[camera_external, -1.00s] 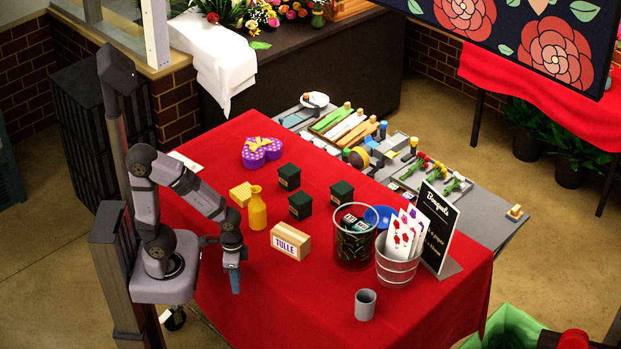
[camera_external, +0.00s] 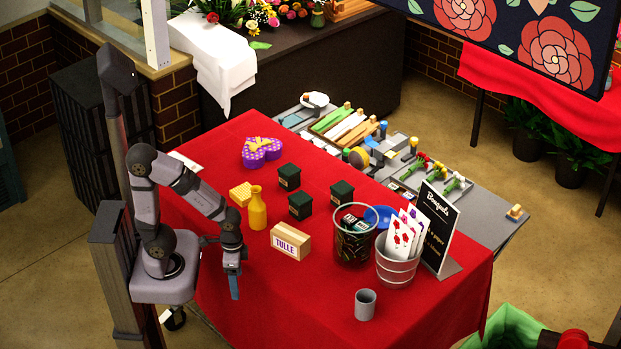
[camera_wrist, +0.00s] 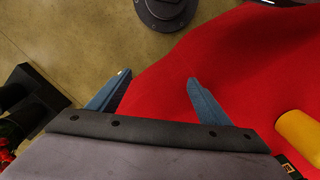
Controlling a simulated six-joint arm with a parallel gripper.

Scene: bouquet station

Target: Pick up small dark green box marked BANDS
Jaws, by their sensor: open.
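Three small dark green boxes stand on the red table in the external view: a back one (camera_external: 288,177), a middle one (camera_external: 300,206) and a right one (camera_external: 342,194). Each has a small label on its front, too small to read. My gripper (camera_external: 234,287) hangs at the table's left front edge, in front of and left of these boxes, apart from them. In the wrist view my gripper (camera_wrist: 158,82) is open and empty, its blue fingers apart over the red cloth's edge and the floor. A dark labelled corner (camera_wrist: 287,166) shows at lower right.
A yellow bottle (camera_external: 257,209), a yellow block (camera_external: 240,194) and a TULLE box (camera_external: 290,241) stand between my gripper and the green boxes. The front cloth is clear.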

